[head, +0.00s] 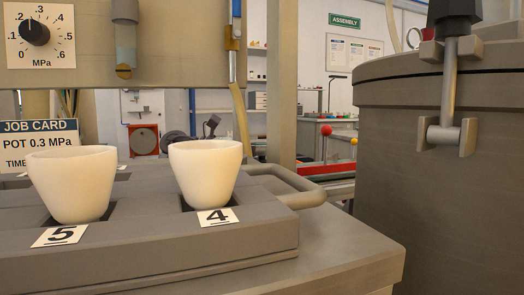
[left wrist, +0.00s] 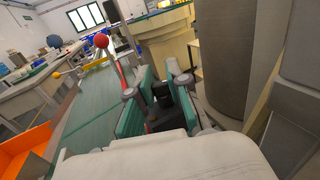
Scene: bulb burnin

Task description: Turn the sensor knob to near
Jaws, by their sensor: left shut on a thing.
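My left gripper (left wrist: 160,100) shows in the left wrist view, its teal-padded fingers closed around a small dark part (left wrist: 163,93). I cannot tell whether this part is the sensor knob, and its markings are hidden. No knob marked near shows in either view. A black dial knob (head: 35,32) on an MPa scale is at the top left of the head view, its pointer between .2 and .3. Neither gripper shows in the head view.
Two white cups (head: 205,172) sit in a grey tray (head: 150,248) at slots 5 and 4. A large grey drum (head: 440,190) stands at right. An orange bin (left wrist: 22,150) is at lower left of the wrist view.

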